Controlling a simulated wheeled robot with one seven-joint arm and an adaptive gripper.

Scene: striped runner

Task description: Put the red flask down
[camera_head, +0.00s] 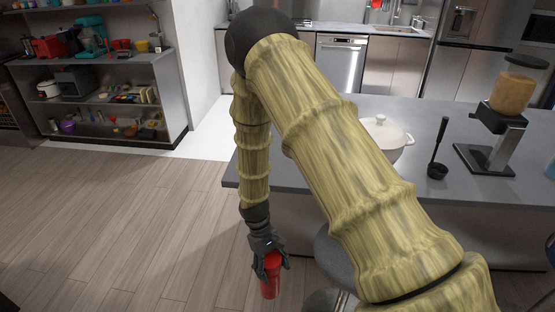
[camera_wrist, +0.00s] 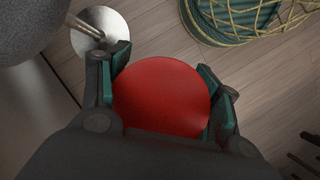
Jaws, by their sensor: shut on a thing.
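The red flask (camera_head: 270,277) is upright, or nearly so, in my gripper (camera_head: 268,261) in the head view, low beside the grey counter. In the wrist view the flask's round red top (camera_wrist: 161,96) fills the space between the two fingers of my gripper (camera_wrist: 165,92). The fingers are shut on its sides. The flask's lower part is hidden in the wrist view. I cannot tell whether its base touches the floor.
The grey counter (camera_head: 440,190) holds a white lidded pot (camera_head: 386,136), a black ladle (camera_head: 437,160) and a dispenser (camera_head: 500,125). A rounded grey seat (camera_head: 330,255) stands close right of the flask. Open wooden floor (camera_head: 110,220) lies left. The wrist view shows a green object with yellow cords (camera_wrist: 235,15).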

